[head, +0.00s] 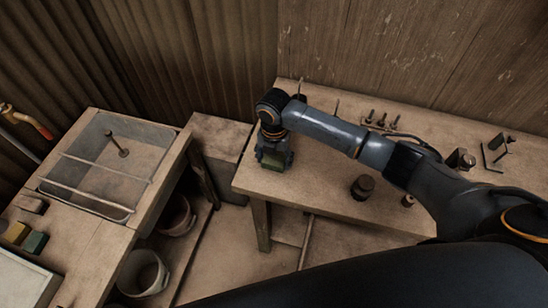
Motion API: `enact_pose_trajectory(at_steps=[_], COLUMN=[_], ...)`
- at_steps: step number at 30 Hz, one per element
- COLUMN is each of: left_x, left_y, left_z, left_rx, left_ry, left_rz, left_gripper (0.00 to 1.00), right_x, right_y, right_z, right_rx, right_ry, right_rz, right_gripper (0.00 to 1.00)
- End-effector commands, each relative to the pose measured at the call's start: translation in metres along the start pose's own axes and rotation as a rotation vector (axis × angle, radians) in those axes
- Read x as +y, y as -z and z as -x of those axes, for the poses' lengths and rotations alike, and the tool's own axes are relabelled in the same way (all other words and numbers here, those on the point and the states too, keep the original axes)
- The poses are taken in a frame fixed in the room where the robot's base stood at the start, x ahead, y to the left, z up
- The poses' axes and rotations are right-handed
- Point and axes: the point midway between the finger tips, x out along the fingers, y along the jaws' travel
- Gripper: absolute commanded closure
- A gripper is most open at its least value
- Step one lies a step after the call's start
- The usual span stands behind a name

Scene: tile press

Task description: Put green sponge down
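My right arm reaches in from the right across the wooden bench. My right gripper (273,162) points down over the bench's left end, near its edge. Its fingers are closed around a green sponge (272,160), which shows as a dull green block between them. The sponge is low over the bench top; I cannot tell whether it touches the wood. My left gripper is not in view.
The wooden bench (322,170) also bears a dark round weight (362,187), several small pegs and metal pieces. At left is a sink (108,165) with a yellow block (16,232) and a dark green block (35,242) nearby. Buckets (143,272) stand below.

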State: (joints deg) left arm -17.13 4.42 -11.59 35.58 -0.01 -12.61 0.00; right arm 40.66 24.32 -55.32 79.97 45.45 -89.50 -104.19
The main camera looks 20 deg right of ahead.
Motion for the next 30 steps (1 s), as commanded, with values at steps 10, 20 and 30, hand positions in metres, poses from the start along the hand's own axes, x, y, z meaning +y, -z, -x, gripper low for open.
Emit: enact_pose_trajectory(at_steps=[10, 20, 30], left_x=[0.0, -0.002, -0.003], left_y=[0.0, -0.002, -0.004], left_z=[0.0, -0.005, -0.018], left_rx=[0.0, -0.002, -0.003], left_ry=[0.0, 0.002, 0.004], left_rz=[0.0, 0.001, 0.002], left_gripper=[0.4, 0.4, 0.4], right_x=[0.0, 0.001, 0.001], right_y=[0.0, -0.002, -0.001], right_z=[0.0, 0.029, 0.099], right_rx=[0.0, -0.004, -0.002], right_ry=[0.0, -0.004, -0.003], right_rz=[0.0, 0.001, 0.001], right_gripper=[0.12, 0.12, 0.12])
